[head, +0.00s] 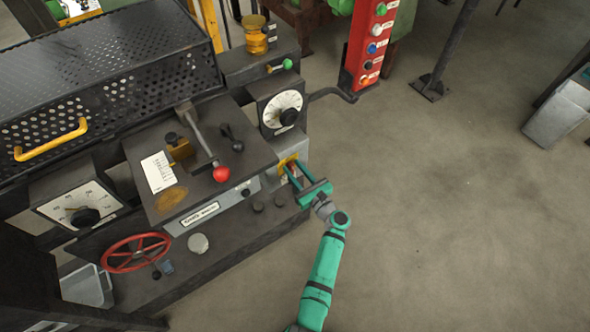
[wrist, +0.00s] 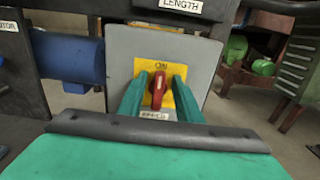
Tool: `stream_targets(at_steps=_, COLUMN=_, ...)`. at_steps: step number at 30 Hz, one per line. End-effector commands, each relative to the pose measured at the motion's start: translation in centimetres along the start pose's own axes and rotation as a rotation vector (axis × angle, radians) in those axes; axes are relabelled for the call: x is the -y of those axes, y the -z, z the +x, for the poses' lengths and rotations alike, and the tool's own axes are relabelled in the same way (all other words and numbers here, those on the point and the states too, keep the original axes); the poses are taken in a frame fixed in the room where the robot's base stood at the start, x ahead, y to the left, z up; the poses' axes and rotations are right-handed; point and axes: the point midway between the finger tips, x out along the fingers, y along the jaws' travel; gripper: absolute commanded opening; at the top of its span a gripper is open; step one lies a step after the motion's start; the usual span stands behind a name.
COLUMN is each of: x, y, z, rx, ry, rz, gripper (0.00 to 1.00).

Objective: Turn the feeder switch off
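The switch is a red rotary knob (wrist: 158,88) on a yellow plate (wrist: 153,67) fixed to a grey box (wrist: 119,62). The knob stands upright, its top towards the word ON. A small label sits below it, too blurred to read surely. My green gripper (wrist: 159,78) is open, with one finger on each side of the knob and yellow showing between. In the head view my gripper (head: 292,168) reaches the yellow plate (head: 286,160) at the machine's right front corner; the knob is hard to make out there.
Above the switch is a dial (head: 283,109). To its left are a lever with a red ball (head: 221,174) and a red handwheel (head: 137,252). A red button post (head: 369,45) stands behind.

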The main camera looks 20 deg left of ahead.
Motion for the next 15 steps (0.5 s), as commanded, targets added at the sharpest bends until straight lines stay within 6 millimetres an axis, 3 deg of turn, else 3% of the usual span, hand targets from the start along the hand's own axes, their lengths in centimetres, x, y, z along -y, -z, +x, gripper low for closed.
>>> stream_targets(at_steps=1, x=0.03, y=-0.01, z=-0.01, rx=0.0, ry=0.0, rz=0.0, gripper=0.2)
stream_targets(at_steps=3, x=0.0, y=-0.01, z=0.0, rx=0.0, ry=0.0, rz=0.0, gripper=0.03)
stream_targets(at_steps=4, x=0.0, y=-0.01, z=0.0, rx=0.0, ry=0.0, rz=0.0, gripper=0.0)
stream_targets(at_steps=15, x=0.05, y=0.01, z=-0.2, rx=0.001, ry=0.002, rz=-0.032, gripper=0.0)
